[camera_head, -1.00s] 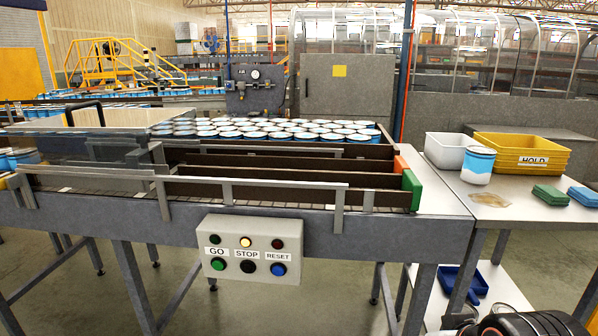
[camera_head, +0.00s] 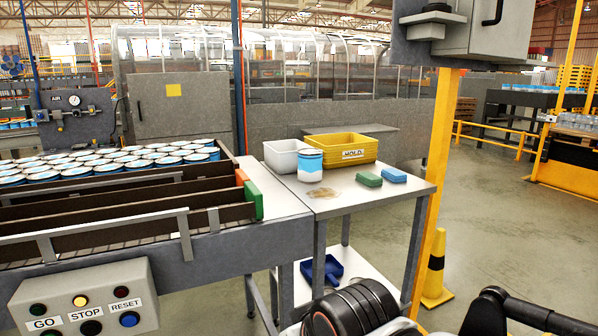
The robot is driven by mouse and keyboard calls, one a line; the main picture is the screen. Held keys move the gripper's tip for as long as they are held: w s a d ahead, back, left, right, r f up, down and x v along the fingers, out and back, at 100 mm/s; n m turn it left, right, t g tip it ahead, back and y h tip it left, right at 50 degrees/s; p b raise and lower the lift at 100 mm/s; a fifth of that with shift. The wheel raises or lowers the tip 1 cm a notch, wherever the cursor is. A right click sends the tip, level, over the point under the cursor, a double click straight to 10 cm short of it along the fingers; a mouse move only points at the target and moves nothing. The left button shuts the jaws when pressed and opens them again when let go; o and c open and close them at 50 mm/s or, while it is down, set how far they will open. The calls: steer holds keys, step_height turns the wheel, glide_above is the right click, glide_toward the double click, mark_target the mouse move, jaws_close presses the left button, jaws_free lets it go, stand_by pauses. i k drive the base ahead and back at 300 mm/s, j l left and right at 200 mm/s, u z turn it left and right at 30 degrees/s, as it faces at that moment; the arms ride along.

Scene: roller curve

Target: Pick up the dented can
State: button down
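A single blue and white can (camera_head: 310,166) stands upright on the side table (camera_head: 350,200), in front of the white bin and the yellow box. I cannot make out a dent on it at this size. Many similar cans (camera_head: 120,160) stand packed on the conveyor at the left; none shows a clear dent. Dark ribbed and black parts, likely of my own arm, show at the bottom right. I cannot make out my gripper's fingers, and nothing of mine touches the can.
A white bin (camera_head: 284,156) and a yellow HOLD box (camera_head: 347,149) stand behind the can. Green (camera_head: 369,179) and blue (camera_head: 393,175) blocks lie to its right, a brown patch (camera_head: 330,196) in front. A yellow post (camera_head: 437,170) rises right of the table.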

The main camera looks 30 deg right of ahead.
mark_target(309, 169)
steer(key=i+l, duration=0.1)
steer(key=l, duration=0.3)
steer(key=i+l+z, duration=0.1)
steer(key=l, duration=0.3)
steer(key=i+l, duration=0.1)
steer(key=l, duration=0.35)
